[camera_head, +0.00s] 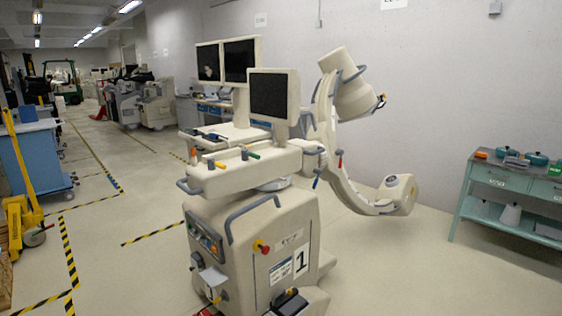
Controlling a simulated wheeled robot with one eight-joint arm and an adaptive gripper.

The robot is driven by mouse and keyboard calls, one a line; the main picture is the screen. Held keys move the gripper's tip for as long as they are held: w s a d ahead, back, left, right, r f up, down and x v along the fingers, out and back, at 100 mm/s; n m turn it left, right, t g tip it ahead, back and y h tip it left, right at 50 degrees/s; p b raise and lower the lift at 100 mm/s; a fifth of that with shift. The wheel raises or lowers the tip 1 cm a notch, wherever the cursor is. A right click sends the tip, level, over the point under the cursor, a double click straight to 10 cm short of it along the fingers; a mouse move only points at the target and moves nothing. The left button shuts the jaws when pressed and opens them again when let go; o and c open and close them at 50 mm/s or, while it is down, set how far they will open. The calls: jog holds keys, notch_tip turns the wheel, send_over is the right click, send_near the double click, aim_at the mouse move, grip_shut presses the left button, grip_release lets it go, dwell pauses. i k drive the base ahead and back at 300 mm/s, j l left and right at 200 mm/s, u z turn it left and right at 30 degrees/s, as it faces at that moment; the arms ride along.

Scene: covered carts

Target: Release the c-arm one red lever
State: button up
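The C-arm unit (238,215), a cream machine on a wheeled base marked with a large "1", stands in the middle of the view. A small red lever (340,160) shows near the joint beside the curved C-shaped arm (328,130) and points roughly upright. Its exact setting is too small to tell. A blue lever (316,181) hangs below the joint. Orange (215,164) and green (250,153) levers are on the upper body. A red round knob (262,246) is on the base's side. My gripper is not in view.
A teal shelf table (505,183) with pots stands at the right by the wall. A yellow pallet jack (22,205) and a blue cart (35,158) are at the left. Open floor (400,270) lies between the C-arm unit and the teal table.

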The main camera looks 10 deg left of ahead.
aim_at(340, 152)
jog(key=u, duration=0.15)
jog(key=i+l, duration=0.15)
jog(key=i, duration=0.7)
jog(key=i+l, duration=0.2)
jog(key=i, duration=0.6)
jog(key=i+l, duration=0.15)
jog(key=i, duration=0.7)
jog(key=i+l, duration=0.15)
jog(key=i, duration=0.7)
